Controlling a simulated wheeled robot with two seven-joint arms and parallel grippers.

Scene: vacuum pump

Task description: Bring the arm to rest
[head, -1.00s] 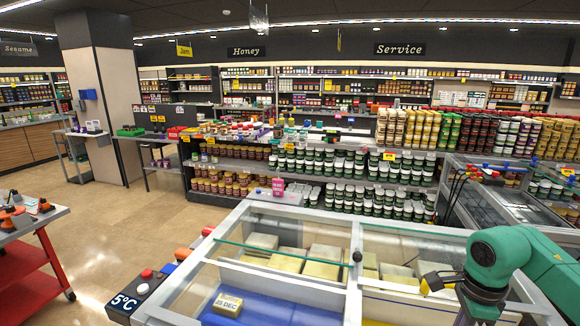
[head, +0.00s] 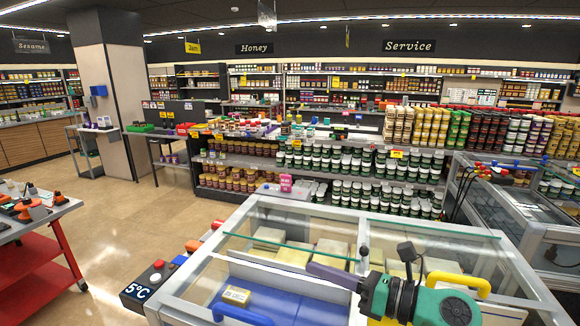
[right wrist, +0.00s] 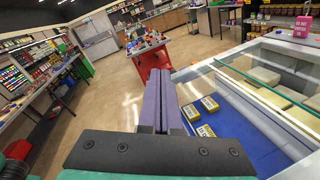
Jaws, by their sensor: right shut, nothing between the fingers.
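My right arm comes in at the lower right of the head view, over the chest freezer (head: 480,236). My right gripper (head: 314,269) points left above the freezer, with its purple fingers together and nothing between them. In the right wrist view the same fingers (right wrist: 163,78) stand side by side, pressed shut. My left arm and gripper are in neither view.
The freezer has glass lids, a blue handle (head: 240,315) and a yellow handle (head: 458,283). Inside lies a yellow-labelled block (head: 236,295). A red cart (head: 38,262) with tools stands at the left. Open floor (head: 135,232) lies between the cart and the freezer.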

